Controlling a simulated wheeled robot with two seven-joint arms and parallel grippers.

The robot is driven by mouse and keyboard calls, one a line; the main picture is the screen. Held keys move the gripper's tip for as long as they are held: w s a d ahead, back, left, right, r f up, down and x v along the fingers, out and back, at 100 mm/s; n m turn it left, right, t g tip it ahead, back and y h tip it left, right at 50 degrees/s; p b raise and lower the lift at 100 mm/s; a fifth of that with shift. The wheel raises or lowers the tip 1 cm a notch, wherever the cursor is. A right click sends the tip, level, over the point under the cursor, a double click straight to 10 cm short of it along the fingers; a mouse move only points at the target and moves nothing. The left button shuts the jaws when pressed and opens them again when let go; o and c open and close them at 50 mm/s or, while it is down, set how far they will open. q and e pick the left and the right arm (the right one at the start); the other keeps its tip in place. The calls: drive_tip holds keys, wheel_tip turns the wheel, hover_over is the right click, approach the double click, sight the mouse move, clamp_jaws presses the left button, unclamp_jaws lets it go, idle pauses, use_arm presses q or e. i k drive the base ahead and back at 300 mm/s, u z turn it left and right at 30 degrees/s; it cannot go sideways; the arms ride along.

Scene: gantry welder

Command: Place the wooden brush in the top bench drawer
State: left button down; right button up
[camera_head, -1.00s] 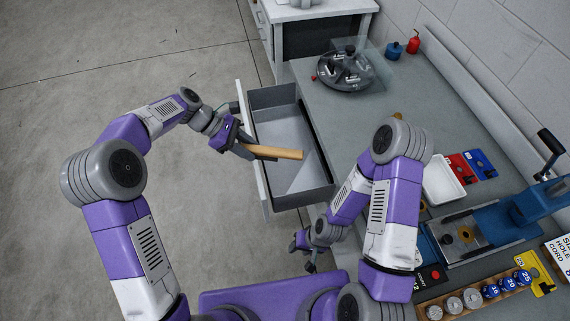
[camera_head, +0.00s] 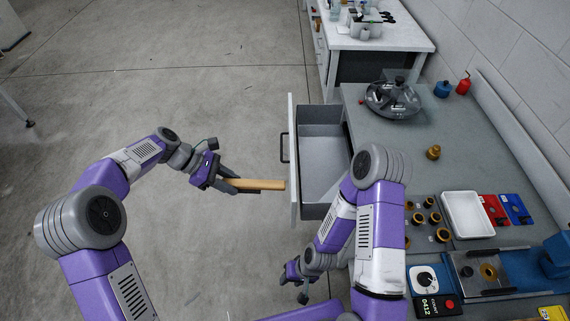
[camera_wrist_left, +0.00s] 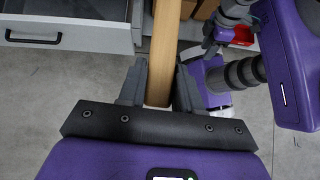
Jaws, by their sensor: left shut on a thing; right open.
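The wooden brush (camera_head: 262,184) shows as a long pale wooden bar; its bristles are hard to make out. My left gripper (camera_head: 229,182) is shut on it and holds it roughly level. Its free end points right, close to the front panel of the open top drawer (camera_head: 321,157); I cannot tell whether they touch. In the left wrist view the brush (camera_wrist_left: 161,50) runs up between the fingers (camera_wrist_left: 160,90), right of the drawer front (camera_wrist_left: 70,36). The drawer's visible interior looks empty. My right gripper (camera_head: 302,292) is open and empty, below the drawer, its fingers small.
The bench holds a round fixture (camera_head: 393,98), a white tray (camera_head: 467,214) and several brass rings (camera_head: 418,218). My right forearm covers part of the drawer's right side. A second bench (camera_head: 385,37) stands behind.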

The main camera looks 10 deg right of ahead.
sight(326, 165)
drive_tip(key=u, duration=1.2)
drive_tip(key=i, duration=1.95)
drive_tip(key=z, duration=4)
drive_tip(key=i, duration=1)
